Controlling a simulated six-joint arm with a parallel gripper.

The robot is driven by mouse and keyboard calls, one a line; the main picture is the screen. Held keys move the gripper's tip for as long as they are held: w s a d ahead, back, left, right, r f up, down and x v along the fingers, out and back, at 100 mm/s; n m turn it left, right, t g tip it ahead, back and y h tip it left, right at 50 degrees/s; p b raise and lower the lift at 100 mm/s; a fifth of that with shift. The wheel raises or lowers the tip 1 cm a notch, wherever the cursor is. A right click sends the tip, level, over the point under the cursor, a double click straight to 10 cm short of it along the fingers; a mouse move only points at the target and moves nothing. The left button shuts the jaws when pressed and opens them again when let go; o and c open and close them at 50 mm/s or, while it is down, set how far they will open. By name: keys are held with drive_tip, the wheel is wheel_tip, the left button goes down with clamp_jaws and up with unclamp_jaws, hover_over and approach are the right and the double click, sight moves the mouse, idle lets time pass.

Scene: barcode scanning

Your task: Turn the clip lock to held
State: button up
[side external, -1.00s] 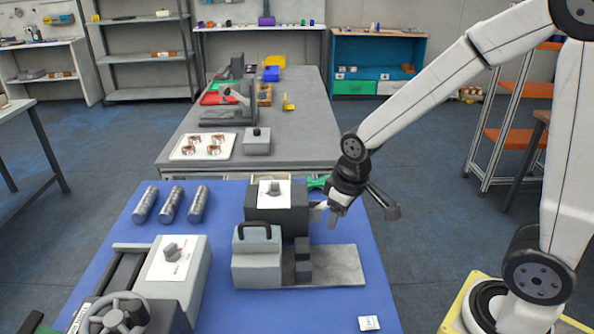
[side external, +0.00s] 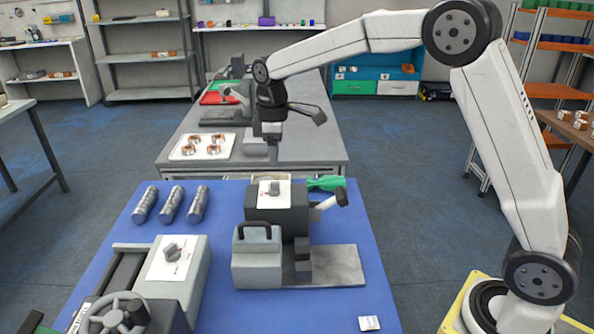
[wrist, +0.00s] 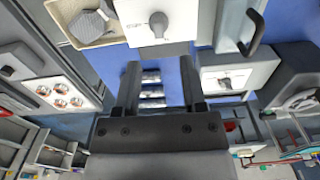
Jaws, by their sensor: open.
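A dark box (side external: 262,212) stands mid-table with a white label plate and a grey knob (side external: 275,187) on top. The knob also shows near the top of the wrist view (wrist: 158,22). A lever with a dark grip (side external: 341,197) sticks out from the box's right side, tilted up. A second grey knob (side external: 171,249) sits on a plate on the grey box at front left. I cannot read the markings or tell which part is the clip lock. My gripper (side external: 271,151) is open and empty, pointing down above and behind the dark box's knob, apart from it.
A grey block with a black handle (side external: 256,231) stands in front of the dark box, beside a flat metal plate (side external: 337,266). Several ribbed cylinders (side external: 171,204) lie at left. A handwheel (side external: 115,316) is at front left. The blue mat's right front is mostly clear.

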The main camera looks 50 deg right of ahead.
sight(274, 182)
drive_tip(key=shift+w+r, duration=0.15)
drive_tip(key=shift+w, duration=0.1)
drive_tip(key=shift+f, duration=3.9)
clamp_jaws()
